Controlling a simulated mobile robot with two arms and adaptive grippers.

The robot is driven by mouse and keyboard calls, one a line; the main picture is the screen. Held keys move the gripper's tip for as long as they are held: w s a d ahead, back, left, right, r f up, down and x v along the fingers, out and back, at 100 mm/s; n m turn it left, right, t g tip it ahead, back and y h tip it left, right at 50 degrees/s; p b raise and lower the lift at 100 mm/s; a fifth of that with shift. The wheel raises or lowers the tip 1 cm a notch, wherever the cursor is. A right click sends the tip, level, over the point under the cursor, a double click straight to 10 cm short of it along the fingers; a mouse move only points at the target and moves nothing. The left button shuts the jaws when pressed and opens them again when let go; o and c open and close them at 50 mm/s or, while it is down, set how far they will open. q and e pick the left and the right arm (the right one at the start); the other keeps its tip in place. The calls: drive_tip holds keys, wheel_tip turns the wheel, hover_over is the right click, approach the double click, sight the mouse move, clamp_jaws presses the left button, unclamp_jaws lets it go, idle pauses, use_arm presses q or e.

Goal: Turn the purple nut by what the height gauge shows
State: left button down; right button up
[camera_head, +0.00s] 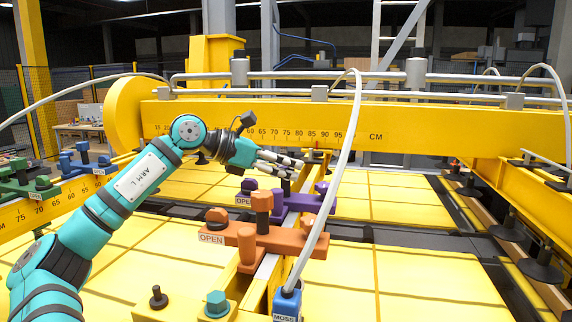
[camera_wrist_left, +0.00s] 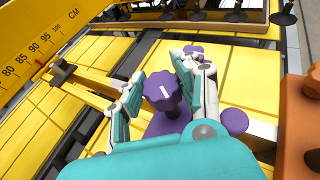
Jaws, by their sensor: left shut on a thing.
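The purple nut (camera_wrist_left: 163,92) is a lobed knob with a white mark on top, seen in the wrist view between the fingers of my left gripper (camera_wrist_left: 160,88). The left gripper is shut on it from above. In the head view, the left gripper (camera_head: 285,164) hides most of the nut above the purple clamp body (camera_head: 300,202), which has an "OPEN" label beside it.
An orange clamp (camera_head: 280,238), also labelled "OPEN", stands close in front of the purple one. A pale hose (camera_head: 335,175) arches down to a blue fitting (camera_head: 287,299). Green clamps (camera_head: 35,184) and blue clamps (camera_head: 85,160) are at the left. Yellow panels (camera_head: 430,285) lie below.

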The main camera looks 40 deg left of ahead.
use_arm(q)
drive_tip(key=m+g+h+p, duration=0.1)
drive_tip(key=m+p, duration=0.1)
drive_tip(key=m+g+h+p, duration=0.2)
drive_tip(key=p, duration=0.1)
drive_tip(key=r+m+g+h+p, duration=0.1)
drive_tip(key=m+g+h+p, duration=0.1)
drive_tip(key=p, duration=0.1)
drive_tip(key=shift+w, duration=0.1)
drive_tip(key=shift+f+m+g+h+p, duration=0.2)
drive_tip(key=shift+m+g+h+p, duration=0.4)
drive_tip(key=shift+m+g+p, duration=0.4)
drive_tip(key=shift+f+m+g+h, duration=0.25)
drive_tip(key=shift+m+g+h, duration=0.15)
drive_tip(key=shift+m+g, duration=0.95)
drive_tip(key=shift+f+g, duration=0.1)
drive_tip(key=shift+g, duration=0.25)
drive_tip(key=c, duration=0.9)
unclamp_jaws()
